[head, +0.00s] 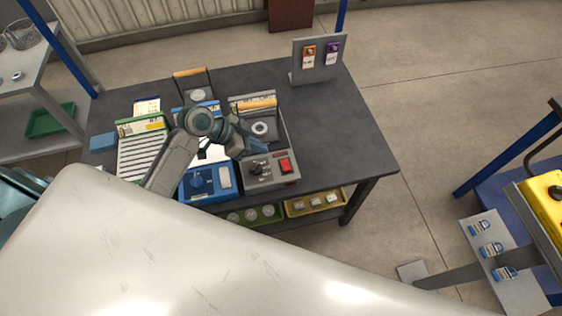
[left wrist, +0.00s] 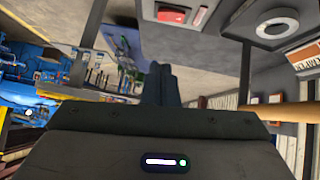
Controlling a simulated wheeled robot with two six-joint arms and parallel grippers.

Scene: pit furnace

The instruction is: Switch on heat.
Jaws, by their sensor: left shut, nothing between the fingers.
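A grey control box (head: 265,178) stands at the front of the dark workbench. It carries a red switch (head: 286,165) on its right side and dark knobs (head: 257,168) on its left. The red switch also shows at the top of the left wrist view (left wrist: 172,15). My left gripper (head: 262,149) is shut and empty above the back of the grey box, apart from the red switch in the picture. Its shut fingers show in the left wrist view (left wrist: 161,84). I cannot tell whether the switch is on or off. My right gripper is not in view.
A blue box (head: 196,184) with a dial stands left of the grey box. Behind is a unit with a wooden handle (head: 257,104) and a pale ring (head: 260,128). A grey tag board (head: 317,60) stands at the back right. The bench's right part (head: 345,125) is clear.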

